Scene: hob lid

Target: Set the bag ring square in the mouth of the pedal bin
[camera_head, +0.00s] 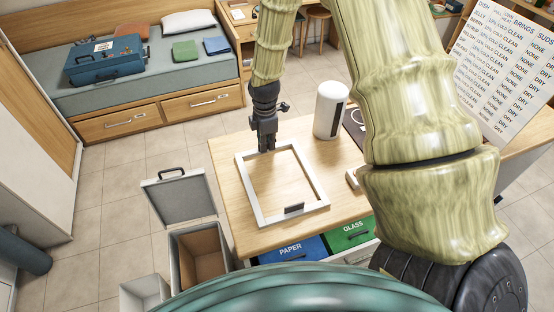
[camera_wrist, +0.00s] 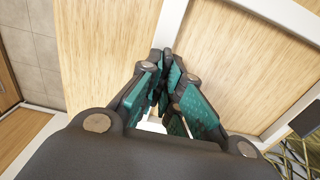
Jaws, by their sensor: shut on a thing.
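The bag ring (camera_head: 249,193) is a white square frame with a dark tab on its near side. It lies flat over the wooden table top; I cannot tell whether it touches the table. My gripper (camera_head: 267,148) points down at the ring's far side and is shut on that rail. In the wrist view the ring's white rail (camera_wrist: 172,22) runs in between my fingertips (camera_wrist: 166,72), which hide part of it. The pedal bin (camera_head: 185,258) stands on the floor left of the table. Its grey lid (camera_head: 180,196) is open, tilted back, and its brown inside shows.
The table (camera_head: 228,170) carries a white cylinder (camera_head: 330,110) at right of the ring. Blue PAPER (camera_head: 290,249) and green GLASS (camera_head: 349,234) fronts are at its near side. A small white bin (camera_head: 145,293) stands beside the pedal bin.

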